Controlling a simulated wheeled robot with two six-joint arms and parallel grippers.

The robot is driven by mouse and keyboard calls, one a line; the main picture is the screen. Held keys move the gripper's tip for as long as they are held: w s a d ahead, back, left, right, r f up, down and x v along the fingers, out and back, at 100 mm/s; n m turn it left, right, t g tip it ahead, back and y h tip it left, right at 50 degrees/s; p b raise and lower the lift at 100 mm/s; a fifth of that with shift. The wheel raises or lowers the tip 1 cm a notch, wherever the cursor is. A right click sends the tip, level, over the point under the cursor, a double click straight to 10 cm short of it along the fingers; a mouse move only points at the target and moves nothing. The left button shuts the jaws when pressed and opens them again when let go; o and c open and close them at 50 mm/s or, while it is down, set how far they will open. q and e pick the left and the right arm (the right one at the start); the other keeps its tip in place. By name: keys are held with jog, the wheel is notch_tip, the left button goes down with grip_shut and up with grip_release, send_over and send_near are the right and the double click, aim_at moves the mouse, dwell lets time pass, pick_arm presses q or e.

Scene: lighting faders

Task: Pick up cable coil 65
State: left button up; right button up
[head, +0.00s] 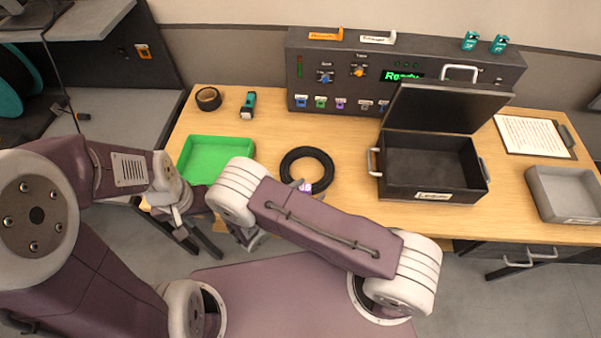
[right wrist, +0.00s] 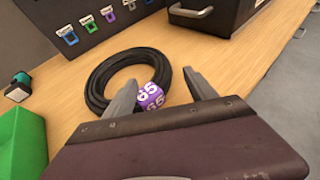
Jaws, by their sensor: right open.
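Cable coil 65 (head: 322,158) is a black ring lying flat on the wooden table, with a purple tag (head: 306,188) at its near side. In the right wrist view the coil (right wrist: 98,82) shows its tag marked 65 (right wrist: 151,97). My right gripper (right wrist: 160,78) is open, with one finger on either side of the tag; the picture does not show whether they touch the coil. In the head view my right forearm hides most of this gripper. My left gripper (head: 180,212) is near the table's front left edge, away from the coil; its jaws are unclear.
A green tray (head: 212,143) is left of the coil, and an open black case (head: 430,196) is to its right. A control panel (head: 405,60) stands behind. A tape roll (head: 208,99), flashlight (head: 248,105), clipboard (head: 534,135) and grey bin (head: 565,207) are also on the table.

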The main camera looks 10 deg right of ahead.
aim_at(322, 182)
jog(key=shift+p+x, duration=0.35)
jog(key=shift+x, duration=0.85)
jog(key=shift+w+d+f, duration=0.15)
jog(key=shift+w+d, duration=0.1)
jog(key=shift+w, duration=0.15)
jog(key=p+x, duration=0.1)
jog(key=x, duration=0.4)
jog(key=shift+w+d+p, duration=0.1)
jog(key=shift+d+p, duration=0.25)
pick_arm(q)
jog(key=shift+a+r, duration=0.2)
jog(key=shift+r, duration=0.95)
pick_arm(e)
grip_shut()
